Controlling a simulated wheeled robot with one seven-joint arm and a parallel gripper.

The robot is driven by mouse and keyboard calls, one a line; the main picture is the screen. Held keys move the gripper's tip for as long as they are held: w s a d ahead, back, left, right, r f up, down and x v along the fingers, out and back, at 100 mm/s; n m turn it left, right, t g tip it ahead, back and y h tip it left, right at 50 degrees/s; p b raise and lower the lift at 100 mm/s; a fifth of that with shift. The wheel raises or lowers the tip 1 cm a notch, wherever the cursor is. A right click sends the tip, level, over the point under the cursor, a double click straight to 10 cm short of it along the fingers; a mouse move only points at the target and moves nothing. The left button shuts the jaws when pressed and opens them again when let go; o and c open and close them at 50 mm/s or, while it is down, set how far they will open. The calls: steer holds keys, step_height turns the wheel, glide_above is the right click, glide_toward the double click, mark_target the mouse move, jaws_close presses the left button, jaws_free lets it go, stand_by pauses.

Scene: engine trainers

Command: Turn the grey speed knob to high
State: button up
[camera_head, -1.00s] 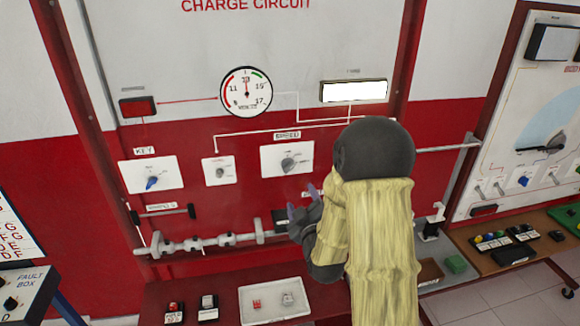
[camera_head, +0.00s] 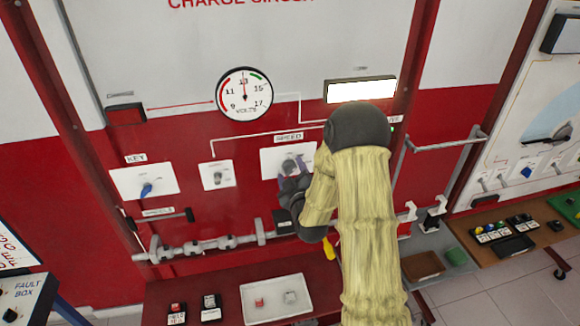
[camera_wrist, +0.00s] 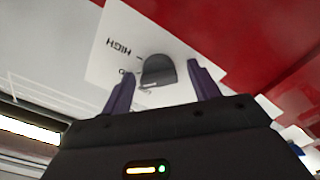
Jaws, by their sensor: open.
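The grey speed knob (camera_head: 289,164) sits on a white plate (camera_head: 268,159) under the SPEED label on the red panel. In the wrist view the knob (camera_wrist: 158,70) shows between and just beyond the fingertips, with the word HIGH (camera_wrist: 118,48) printed to its left. My gripper (camera_head: 294,178) is in front of the plate, with its fingers just below the knob in the head view. In the wrist view my gripper (camera_wrist: 158,78) is open, one purple finger on each side of the knob. I cannot tell whether a finger touches it.
A blue key switch (camera_head: 147,190) and a smaller switch plate (camera_head: 217,175) are to the left. A horizontal shaft (camera_head: 200,244) runs below. A white tray (camera_head: 275,313) lies on the red bench. The voltmeter (camera_head: 244,94) is above.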

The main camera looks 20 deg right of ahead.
steer(key=shift+s, duration=0.1)
steer(key=c, duration=1)
